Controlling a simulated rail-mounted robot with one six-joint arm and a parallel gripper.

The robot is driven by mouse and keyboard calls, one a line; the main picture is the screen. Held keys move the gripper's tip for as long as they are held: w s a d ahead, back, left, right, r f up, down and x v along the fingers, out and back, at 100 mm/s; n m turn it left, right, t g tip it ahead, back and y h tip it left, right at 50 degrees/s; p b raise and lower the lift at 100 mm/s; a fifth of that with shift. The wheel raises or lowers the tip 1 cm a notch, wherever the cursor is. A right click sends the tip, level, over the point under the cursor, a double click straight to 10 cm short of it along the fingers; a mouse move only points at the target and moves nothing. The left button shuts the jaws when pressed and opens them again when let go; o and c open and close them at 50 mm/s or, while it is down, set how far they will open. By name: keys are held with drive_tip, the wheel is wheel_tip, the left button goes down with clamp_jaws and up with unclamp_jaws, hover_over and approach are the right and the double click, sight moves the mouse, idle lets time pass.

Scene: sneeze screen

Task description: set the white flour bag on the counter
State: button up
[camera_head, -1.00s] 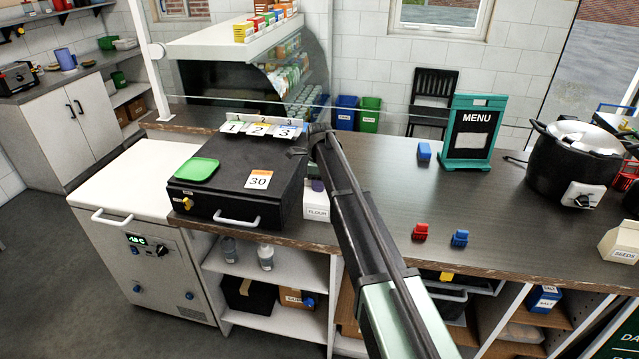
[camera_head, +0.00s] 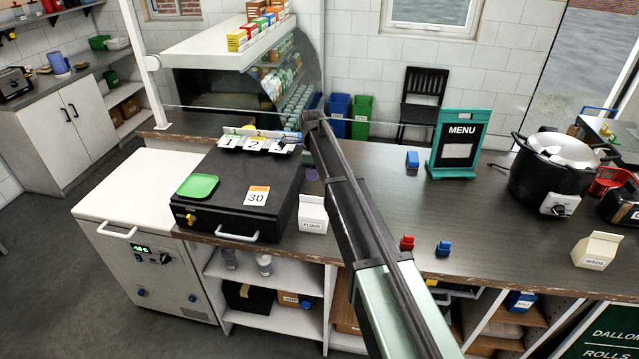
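The white flour bag (camera_head: 312,214), labelled FLOUR, stands upright near the front edge of the dark wooden counter (camera_head: 480,220). It is just right of the black cash drawer (camera_head: 240,192) and left of my arm.
Numbered cards (camera_head: 255,143) stand behind the drawer, which bears a green tray (camera_head: 198,186). Red (camera_head: 407,243) and blue (camera_head: 443,248) clips, a menu board (camera_head: 458,145), a black pot (camera_head: 556,178) and a seeds carton (camera_head: 596,250) stand right. The counter's middle right is mostly clear.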

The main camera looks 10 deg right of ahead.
drive_tip(key=s+d+n, duration=0.1)
drive_tip(key=s+n, duration=2.1)
drive_tip(key=s, duration=1.6)
wheel_tip(320, 180, down, 14)
drive_tip(key=b, duration=1.3)
drive_tip(key=shift+w+d+b, duration=0.2)
drive_tip(key=shift+w+b, duration=0.05)
drive_tip(key=shift+b, duration=0.15)
